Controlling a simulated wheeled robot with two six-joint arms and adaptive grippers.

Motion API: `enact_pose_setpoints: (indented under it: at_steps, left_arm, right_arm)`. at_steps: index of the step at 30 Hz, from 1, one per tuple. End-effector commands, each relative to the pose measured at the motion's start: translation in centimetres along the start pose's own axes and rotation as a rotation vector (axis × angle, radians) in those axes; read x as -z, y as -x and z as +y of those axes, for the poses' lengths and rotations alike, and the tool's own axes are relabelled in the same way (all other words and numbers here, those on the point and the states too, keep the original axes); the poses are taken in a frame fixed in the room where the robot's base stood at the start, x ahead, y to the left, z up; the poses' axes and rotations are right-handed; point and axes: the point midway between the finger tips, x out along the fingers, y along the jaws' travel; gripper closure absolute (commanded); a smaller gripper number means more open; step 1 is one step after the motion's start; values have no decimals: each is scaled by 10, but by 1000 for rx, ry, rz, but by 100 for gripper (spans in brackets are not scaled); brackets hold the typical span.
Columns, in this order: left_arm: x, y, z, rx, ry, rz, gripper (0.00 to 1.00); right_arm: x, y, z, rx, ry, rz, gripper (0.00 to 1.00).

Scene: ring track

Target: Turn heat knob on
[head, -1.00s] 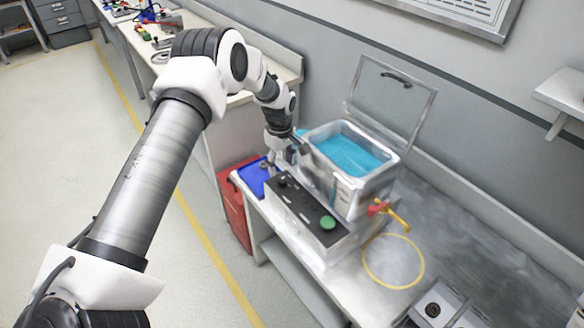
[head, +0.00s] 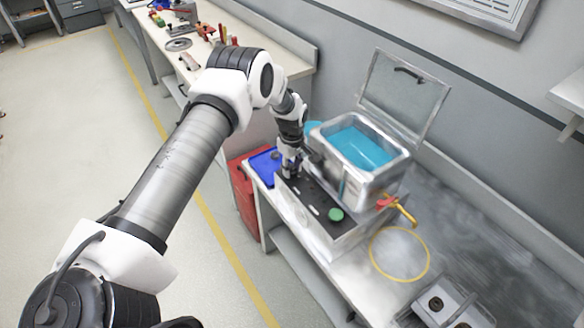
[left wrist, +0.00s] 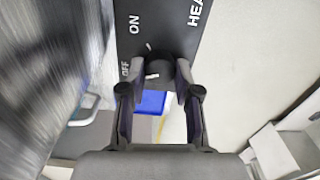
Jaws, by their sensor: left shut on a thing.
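The dark round heat knob (left wrist: 160,66) sits on a black panel (left wrist: 172,22) marked ON, OFF and HEAT in the left wrist view. A white mark on the knob's left side lies near the word OFF. My left gripper (left wrist: 158,76) is shut on the knob, one finger on each side. In the head view, my left gripper (head: 289,172) is at the far-left end of the control box (head: 322,204) and hides the knob. A green button (head: 336,214) is at the box's near end. My right gripper is out of view.
An open steel bath with blue liquid (head: 362,148) stands right behind the control box, its glass lid (head: 404,95) raised. A blue tray (head: 264,166) lies left of the box. A yellow hose loop (head: 400,281) lies on the bench at right.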

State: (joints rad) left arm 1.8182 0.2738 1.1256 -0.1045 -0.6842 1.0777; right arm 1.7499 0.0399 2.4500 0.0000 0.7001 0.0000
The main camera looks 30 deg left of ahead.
Motion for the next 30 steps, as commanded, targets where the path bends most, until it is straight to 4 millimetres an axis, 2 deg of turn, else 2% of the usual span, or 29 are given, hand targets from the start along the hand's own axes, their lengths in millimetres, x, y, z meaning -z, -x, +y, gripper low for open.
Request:
enact_pose_setpoints:
  at_steps: [11,30]
  left_arm:
    - [-1,-6,-2,5,-126,-2,100]
    - [-2,-7,-1,6,-696,-6,100]
  right_arm:
    - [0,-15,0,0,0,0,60]
    - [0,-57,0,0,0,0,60]
